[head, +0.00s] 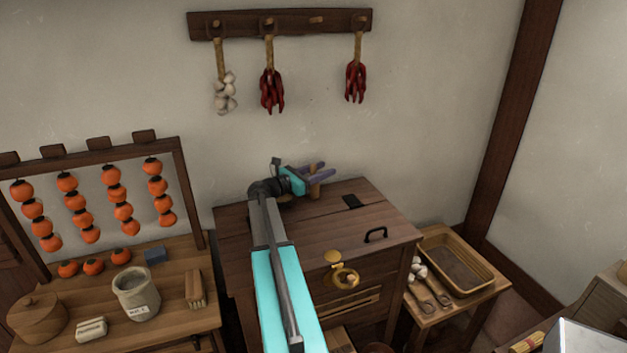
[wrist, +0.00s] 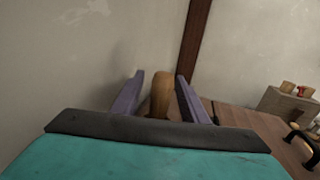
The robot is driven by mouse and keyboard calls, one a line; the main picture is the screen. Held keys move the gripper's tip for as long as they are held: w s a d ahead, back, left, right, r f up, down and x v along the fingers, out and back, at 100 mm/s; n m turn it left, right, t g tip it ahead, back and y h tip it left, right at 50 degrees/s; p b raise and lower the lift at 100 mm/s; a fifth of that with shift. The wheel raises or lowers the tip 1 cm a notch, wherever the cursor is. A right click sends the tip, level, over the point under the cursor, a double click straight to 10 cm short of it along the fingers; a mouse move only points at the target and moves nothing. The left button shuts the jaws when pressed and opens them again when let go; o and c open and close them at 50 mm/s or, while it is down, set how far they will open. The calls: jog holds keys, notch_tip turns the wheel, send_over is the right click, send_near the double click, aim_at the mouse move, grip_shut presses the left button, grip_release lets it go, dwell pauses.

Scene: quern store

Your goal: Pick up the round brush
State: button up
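My gripper (head: 325,172) reaches over the back of the wooden chest (head: 345,235), its two purple fingers spread apart. An upright brown wooden piece (head: 314,186) stands between the fingers, near the wall. It looks like the handle of the round brush, but no bristles show, so I cannot be sure. In the wrist view the rounded top of this wooden piece (wrist: 160,95) is between the open fingers (wrist: 158,98), with a gap visible on each side. Its lower part is hidden behind my gripper's body.
The wall is close behind my gripper. At left stand a persimmon rack (head: 190,190), a jar (head: 136,294) and a block-shaped brush (head: 195,288). A tray (head: 440,236) stands right.

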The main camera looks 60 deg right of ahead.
dwell(0.4)
grip_shut()
jog(key=shift+r, duration=0.1)
notch_tip(320, 180, up, 10)
jog(key=b, duration=0.2)
jog(key=shift+b, duration=0.35)
dwell(0.4)
dwell(0.5)
